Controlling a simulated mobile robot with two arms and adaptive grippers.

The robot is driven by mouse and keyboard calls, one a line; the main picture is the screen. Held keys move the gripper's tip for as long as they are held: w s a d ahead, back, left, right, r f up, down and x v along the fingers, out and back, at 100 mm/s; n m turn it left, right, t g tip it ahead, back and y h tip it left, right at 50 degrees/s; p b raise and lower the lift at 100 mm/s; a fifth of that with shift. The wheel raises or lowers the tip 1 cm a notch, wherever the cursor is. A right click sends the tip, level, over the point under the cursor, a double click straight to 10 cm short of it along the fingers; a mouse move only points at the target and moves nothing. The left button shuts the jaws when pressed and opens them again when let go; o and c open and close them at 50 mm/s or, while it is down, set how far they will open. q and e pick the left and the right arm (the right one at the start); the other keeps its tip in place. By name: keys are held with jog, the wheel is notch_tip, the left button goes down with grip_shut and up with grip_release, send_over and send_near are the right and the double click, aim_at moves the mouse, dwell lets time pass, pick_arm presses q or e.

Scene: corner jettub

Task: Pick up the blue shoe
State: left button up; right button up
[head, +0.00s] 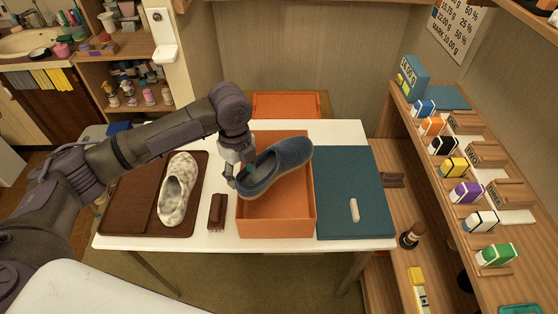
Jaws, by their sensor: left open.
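The blue shoe (283,165) is a clog-like slip-on. It sits tilted over the orange box (276,228), with its toe toward the upper right and its opening toward the lower left. My left gripper (235,178) is at the shoe's open heel end, at the box's left side. Its jaws are open, and I cannot tell whether a finger reaches inside the shoe. My right gripper is not in view.
A speckled white shoe (176,190) lies on a brown mat (133,198) at left. A brown brush (217,211) lies beside the box. A teal mat (355,178) holds a white stick (354,210). A shelf (440,200) with small boxes stands right.

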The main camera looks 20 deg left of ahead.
aim_at(242, 184)
pick_arm(q)
jog(key=f, duration=0.5)
jog(key=shift+s+a+p, duration=0.1)
jog(key=shift+s+p, duration=0.1)
jog(key=shift+p, duration=0.2)
jog(key=shift+r, duration=0.15)
grip_shut()
